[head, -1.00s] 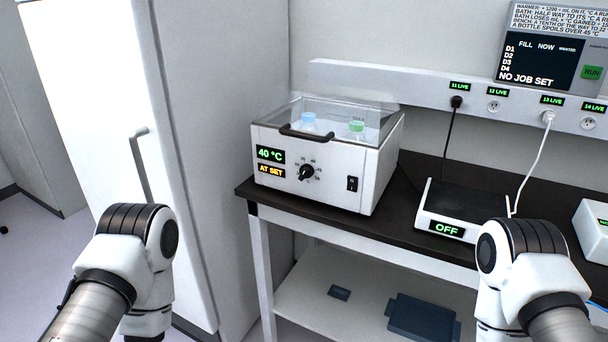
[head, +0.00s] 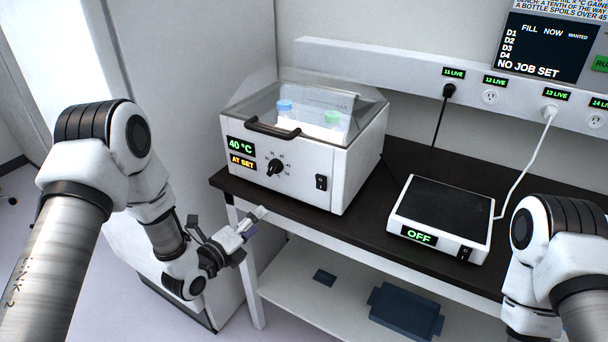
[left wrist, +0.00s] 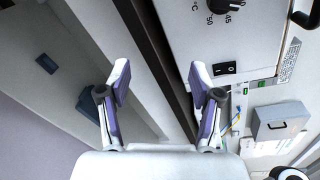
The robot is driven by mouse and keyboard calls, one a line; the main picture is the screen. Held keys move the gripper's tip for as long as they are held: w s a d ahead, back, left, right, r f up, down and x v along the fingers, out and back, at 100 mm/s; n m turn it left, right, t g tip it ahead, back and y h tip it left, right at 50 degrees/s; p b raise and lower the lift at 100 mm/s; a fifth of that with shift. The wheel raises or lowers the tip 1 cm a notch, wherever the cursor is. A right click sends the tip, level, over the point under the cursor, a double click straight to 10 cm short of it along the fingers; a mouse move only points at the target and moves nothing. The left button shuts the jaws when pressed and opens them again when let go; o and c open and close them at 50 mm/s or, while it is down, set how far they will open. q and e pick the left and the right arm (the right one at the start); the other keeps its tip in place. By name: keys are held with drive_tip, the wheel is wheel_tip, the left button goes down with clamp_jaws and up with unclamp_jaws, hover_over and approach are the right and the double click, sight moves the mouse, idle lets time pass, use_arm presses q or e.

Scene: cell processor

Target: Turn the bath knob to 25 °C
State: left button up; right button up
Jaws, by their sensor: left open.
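The bath (head: 300,150) is a white box with a clear lid and a black handle, standing on the dark bench. Its front displays read 40 °C and AT SET. The black bath knob (head: 275,168) is on the front panel, with a scale around it. It also shows at the top edge of the left wrist view (left wrist: 222,5). My left gripper (head: 252,222) is open and empty, in front of the bench edge, below and left of the knob and apart from it. Its two fingers (left wrist: 160,85) are spread in the left wrist view. My right gripper is not in view.
A black rocker switch (head: 321,182) is right of the knob. A heater plate (head: 440,212) reading OFF stands right of the bath. The bench (head: 365,205) edge is close to my left gripper. A shelf (head: 330,300) below holds dark blue items. A tall white cabinet is at left.

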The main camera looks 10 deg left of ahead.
use_arm(q)
drive_tip(key=t, duration=0.1)
approach(269, 170)
wheel_tip(269, 170, down, 2)
drive_tip(key=w+d, duration=0.2)
wheel_tip(269, 170, up, 2)
drive_tip(key=w+a+p, duration=0.1)
drive_tip(key=p, duration=0.1)
drive_tip(key=shift+t, duration=0.3)
drive_tip(key=x, duration=0.4)
drive_tip(key=p+x, duration=0.1)
drive_tip(key=x, duration=0.1)
drive_tip(key=shift+w+d+f, duration=0.2)
drive_tip(key=shift+w+f, duration=0.1)
drive_tip(key=shift+w, duration=0.05)
drive_tip(key=shift+s+a, duration=0.1)
drive_tip(key=shift+a, duration=0.2)
drive_tip(key=shift+d, duration=0.15)
drive_tip(key=c, duration=1.2)
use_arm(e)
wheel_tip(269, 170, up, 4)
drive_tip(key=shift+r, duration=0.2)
